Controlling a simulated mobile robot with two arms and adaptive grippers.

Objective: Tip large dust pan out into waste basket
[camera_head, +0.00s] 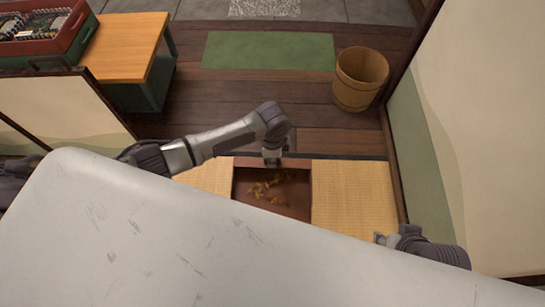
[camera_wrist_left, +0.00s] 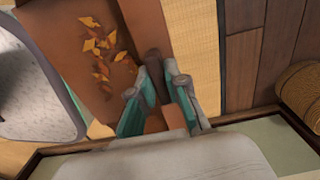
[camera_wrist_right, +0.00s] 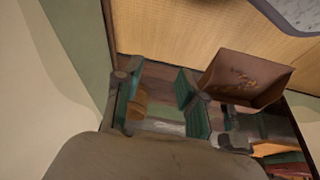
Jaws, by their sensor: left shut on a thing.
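The large dust pan (camera_head: 292,210) is a brown, open-topped scoop with several orange and yellow dry leaves on its floor. My left gripper (camera_head: 272,158) is shut on it at the edge toward the wooden floor. In the left wrist view the fingers (camera_wrist_left: 158,78) close around its dark handle. The dust pan (camera_wrist_right: 228,72) also shows whole in the right wrist view, with leaves inside. The waste basket (camera_head: 356,92) is a round wooden tub, upright at the back right, apart from the pan. My right gripper (camera_wrist_right: 157,80) is open and empty.
Tatami mats (camera_head: 350,200) lie under and beside the pan. A wooden table (camera_head: 128,45) with a red crate (camera_head: 72,42) stands at the back left. A wall panel (camera_head: 490,130) borders the right. Dark floorboards (camera_head: 320,95) and a green mat (camera_head: 268,51) lie clear between.

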